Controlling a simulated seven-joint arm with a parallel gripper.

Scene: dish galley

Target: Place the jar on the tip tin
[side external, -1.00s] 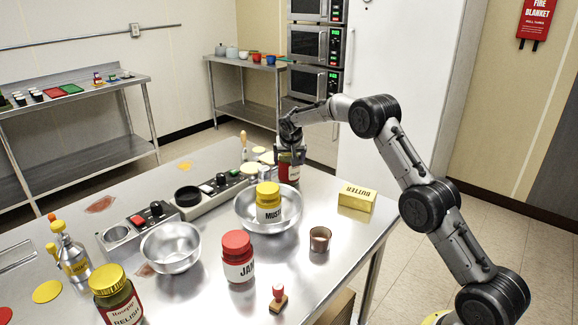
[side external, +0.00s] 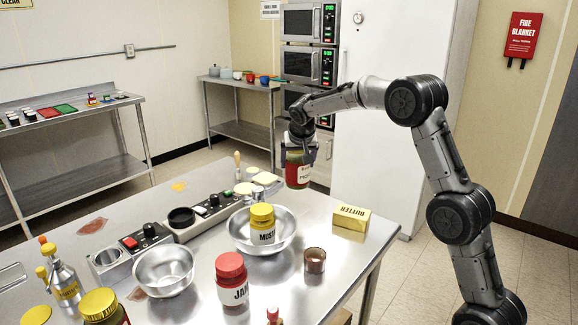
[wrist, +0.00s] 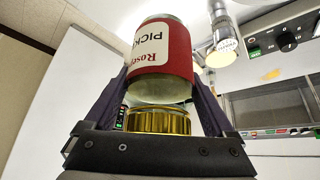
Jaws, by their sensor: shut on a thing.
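My gripper (side external: 300,148) is shut on a glass pickle jar (side external: 298,172) with a red-and-white label. It holds the jar upright by its top, over the far side of the steel table. In the wrist view the jar (wrist: 160,65) sits between the two fingers, its gold lid (wrist: 158,121) close to the palm. Other jars stand apart from it: a yellow-lidded mustard jar (side external: 262,225) in a steel bowl, a red-lidded jam jar (side external: 231,278), and a yellow-lidded jar (side external: 99,308) cut off at the bottom edge. I cannot make out anything marked as a tip tin.
The table (side external: 200,300) also holds a wide bowl (side external: 284,239), a smaller bowl (side external: 163,277), a brown cup (side external: 315,260), a butter box (side external: 351,217) and a row of control units (side external: 209,211). Bottles (side external: 65,278) stand at left.

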